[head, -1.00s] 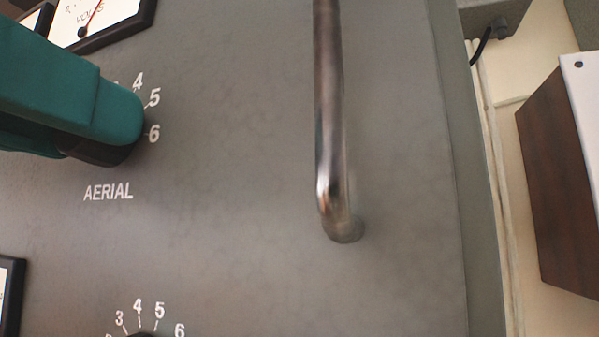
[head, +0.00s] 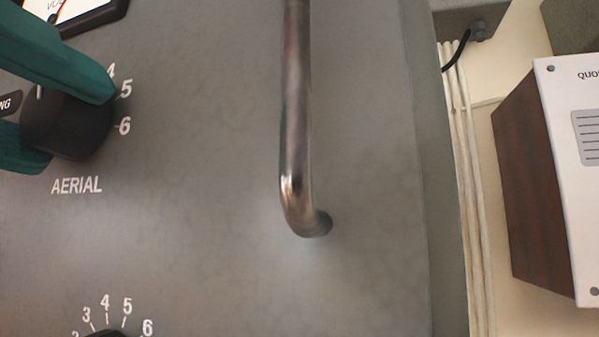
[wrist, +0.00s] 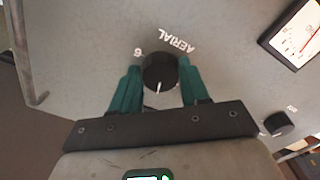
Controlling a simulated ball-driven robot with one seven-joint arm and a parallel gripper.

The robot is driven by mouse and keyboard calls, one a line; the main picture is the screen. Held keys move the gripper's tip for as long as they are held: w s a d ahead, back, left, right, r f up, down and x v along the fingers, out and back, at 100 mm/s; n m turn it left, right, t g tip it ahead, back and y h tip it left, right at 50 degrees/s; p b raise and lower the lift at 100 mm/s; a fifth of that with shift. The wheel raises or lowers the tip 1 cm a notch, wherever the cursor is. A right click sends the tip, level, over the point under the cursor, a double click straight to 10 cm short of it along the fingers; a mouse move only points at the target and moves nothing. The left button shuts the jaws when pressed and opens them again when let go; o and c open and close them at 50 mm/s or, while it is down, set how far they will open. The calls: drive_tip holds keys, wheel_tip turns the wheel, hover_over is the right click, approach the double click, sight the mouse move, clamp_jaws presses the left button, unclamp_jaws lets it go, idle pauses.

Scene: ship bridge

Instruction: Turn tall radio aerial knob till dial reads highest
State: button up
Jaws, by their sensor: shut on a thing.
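The black aerial knob (head: 72,122) sits on the grey radio panel above the word AERIAL, with numbers 4, 5 and 6 to its right. My gripper (head: 78,128) has its green fingers on two opposite sides of it, one above and one below. In the wrist view the knob (wrist: 160,70) sits between both fingers of my gripper (wrist: 160,76), its white pointer line toward the palm. The dial (head: 72,12) is cut off at the top left.
A metal handle (head: 295,120) stands out from the panel right of the knob. A second knob (head: 105,333) is cut off below. Pale pipes (head: 468,180) and a wood-sided box (head: 530,190) lie beyond the panel's right edge. Another black knob (wrist: 279,123) shows in the wrist view.

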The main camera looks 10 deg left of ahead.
drive_tip(key=shift+n, duration=0.3)
drive_tip(key=o, duration=1.1)
drive_tip(key=shift+c, duration=0.2)
drive_tip(key=s+a+b, duration=0.1)
drive_tip(key=s+b, duration=0.2)
drive_tip(key=s, duration=0.7)
drive_tip(key=shift+s, duration=0.4)
